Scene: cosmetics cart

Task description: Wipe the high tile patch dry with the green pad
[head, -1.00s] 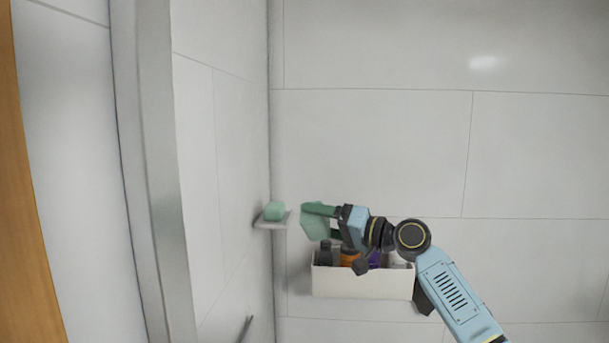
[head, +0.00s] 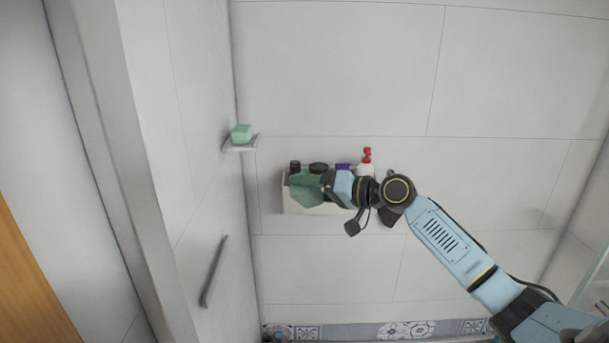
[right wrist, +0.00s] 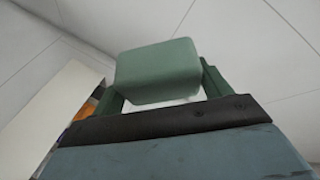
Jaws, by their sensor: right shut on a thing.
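My right gripper (head: 312,182) is shut on the green pad (head: 305,195), held out to the left of the wrist. In the right wrist view the pad (right wrist: 158,70) shows as a rounded green block between the two green fingers. In the head view, pad and gripper overlap the white wall caddy; I cannot tell how far in front of it they are. The wall tiles (head: 340,70) are pale grey with thin joints. I cannot pick out a wet patch on them now. My left gripper is not in view.
The caddy (head: 290,206) holds several bottles, one with a red pump (head: 366,160). A small shelf (head: 240,147) with a green soap bar (head: 241,132) is in the left corner. A dark bar (head: 213,271) is on the left wall. The upper wall is clear.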

